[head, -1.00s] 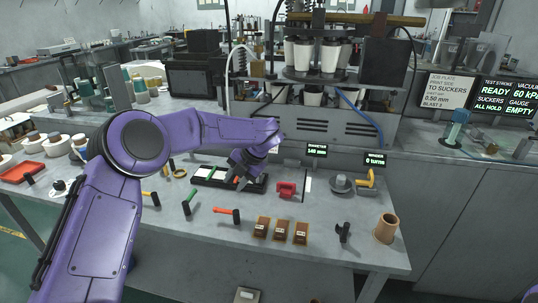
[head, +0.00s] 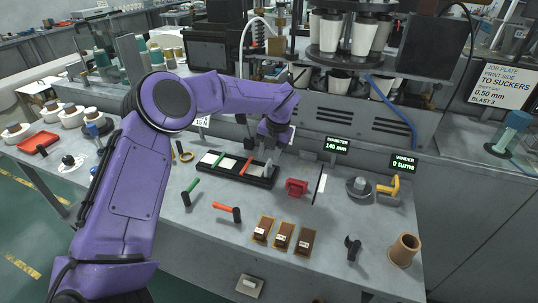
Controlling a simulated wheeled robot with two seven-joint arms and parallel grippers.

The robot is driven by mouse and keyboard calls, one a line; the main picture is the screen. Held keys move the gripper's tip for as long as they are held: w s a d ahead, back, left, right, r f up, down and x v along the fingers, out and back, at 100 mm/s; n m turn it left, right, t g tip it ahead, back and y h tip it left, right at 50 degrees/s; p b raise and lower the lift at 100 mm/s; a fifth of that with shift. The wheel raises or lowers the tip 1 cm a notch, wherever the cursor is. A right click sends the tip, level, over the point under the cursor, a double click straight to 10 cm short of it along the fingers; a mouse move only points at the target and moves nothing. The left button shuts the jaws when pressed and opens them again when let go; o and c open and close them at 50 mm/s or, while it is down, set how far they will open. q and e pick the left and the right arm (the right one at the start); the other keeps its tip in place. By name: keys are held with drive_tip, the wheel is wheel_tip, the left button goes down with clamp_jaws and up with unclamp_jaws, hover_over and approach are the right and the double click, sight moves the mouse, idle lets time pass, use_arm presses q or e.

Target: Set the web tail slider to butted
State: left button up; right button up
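A long black track (head: 208,171) with pale panels lies on the bench, likely the web tail slider; no label on it is readable. A green bar (head: 218,159) and an orange bar (head: 247,166) lie across it. My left gripper (head: 269,167) points down at the right end of the track, by a grey piece there. Its fingers are small and partly hidden, so I cannot tell whether they are open or touch the track. My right gripper is not in view.
A red block (head: 297,187) sits just right of the track. Green-handled (head: 190,191) and orange-handled (head: 228,211) tools and several brown blocks (head: 283,236) lie in front. A brown cup (head: 404,249) stands at right. A machine with cups stands behind.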

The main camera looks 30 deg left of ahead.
sight(257, 170)
use_arm(q)
drive_tip(key=shift+w+a+f, duration=0.1)
drive_tip(key=shift+w+f, duration=0.25)
drive_tip(key=shift+f, duration=0.3)
drive_tip(key=shift+w+f, duration=0.3)
drive_tip(key=shift+f, duration=0.3)
drive_tip(key=shift+s+r, duration=0.25)
drive_tip(key=shift+s, duration=0.2)
drive_tip(key=shift+w+f, duration=0.1)
clamp_jaws()
drive_tip(key=a, duration=0.2)
drive_tip(key=s+a, duration=0.1)
drive_tip(key=a, duration=0.1)
drive_tip(key=shift+a, duration=0.4)
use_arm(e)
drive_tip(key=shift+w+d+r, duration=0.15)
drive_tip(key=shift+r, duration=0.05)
